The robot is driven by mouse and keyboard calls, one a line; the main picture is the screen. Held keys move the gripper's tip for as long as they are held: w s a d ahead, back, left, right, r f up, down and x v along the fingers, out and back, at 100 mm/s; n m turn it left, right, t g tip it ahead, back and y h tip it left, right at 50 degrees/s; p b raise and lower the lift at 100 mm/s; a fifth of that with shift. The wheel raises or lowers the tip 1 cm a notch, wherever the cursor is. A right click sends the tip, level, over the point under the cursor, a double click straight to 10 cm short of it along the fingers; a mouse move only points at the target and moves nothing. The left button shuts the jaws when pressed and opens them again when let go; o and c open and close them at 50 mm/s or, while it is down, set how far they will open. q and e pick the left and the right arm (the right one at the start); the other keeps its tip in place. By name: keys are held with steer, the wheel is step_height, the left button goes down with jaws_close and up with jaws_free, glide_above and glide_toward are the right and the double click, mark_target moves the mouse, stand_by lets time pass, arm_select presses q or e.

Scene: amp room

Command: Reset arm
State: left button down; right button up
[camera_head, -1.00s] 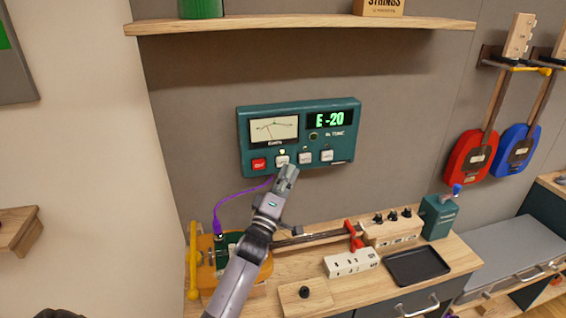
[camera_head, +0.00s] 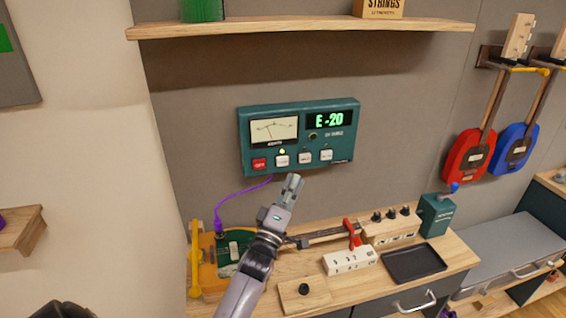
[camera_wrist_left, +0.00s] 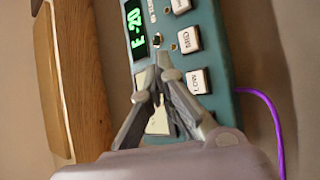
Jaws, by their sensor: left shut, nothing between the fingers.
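My left arm comes up from the bottom of the head view. Its gripper (camera_head: 293,184) is shut and empty, just below the green wall tuner box (camera_head: 298,137). The gripper is apart from the box's buttons in the head view. The box has a needle meter, a green display reading "E -20", a red button and several white ones, with a small light lit above one white button. In the left wrist view the shut gripper (camera_wrist_left: 155,75) points at the box (camera_wrist_left: 222,60), covering part of its face. My right gripper is not in view.
A wooden workbench (camera_head: 325,285) below holds a guitar-like instrument with a purple cable (camera_head: 240,192), a white block (camera_head: 350,261), a black tray (camera_head: 415,263) and a green box (camera_head: 437,215). A wooden shelf (camera_head: 300,25) hangs above. Red and blue guitars hang at right.

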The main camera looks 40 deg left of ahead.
arm_select(q)
steer(key=shift+f, duration=0.1)
stand_by(0.3)
steer(key=s+d+f+m+g+h, duration=0.1)
steer(key=s+d+f+m+g, duration=0.3)
steer(key=f, duration=0.4)
steer(key=s+d+f+m+g+h, duration=0.1)
steer(key=s+d+f+m+g, duration=0.2)
steer(key=s+f+m+g, duration=0.3)
steer(key=s+d+f+m+g+h, duration=0.1)
steer(key=s+d+f+m+g, duration=0.2)
steer(key=s, duration=0.5)
steer(key=s+d+f+m+g, duration=0.2)
steer(key=s+g, duration=0.1)
steer(key=s, duration=0.4)
steer(key=s+d+f+m+g+h, duration=0.1)
steer(key=s+d+f+m+g, duration=0.2)
steer(key=s, duration=0.5)
step_height(320, 180, down, 26)
steer(key=s+f+g+b, duration=0.1)
steer(key=b, duration=0.1)
steer(key=s+a+f+g+b, duration=0.1)
steer(key=s+a+f, duration=0.1)
steer(key=s+f, duration=1.5)
step_height(320, 180, down, 2)
steer(key=shift+s+a+f+m+g+b, duration=0.1)
steer(key=shift+s+a+m+g+b, duration=0.1)
steer(key=shift+a+m+g+b, duration=0.15)
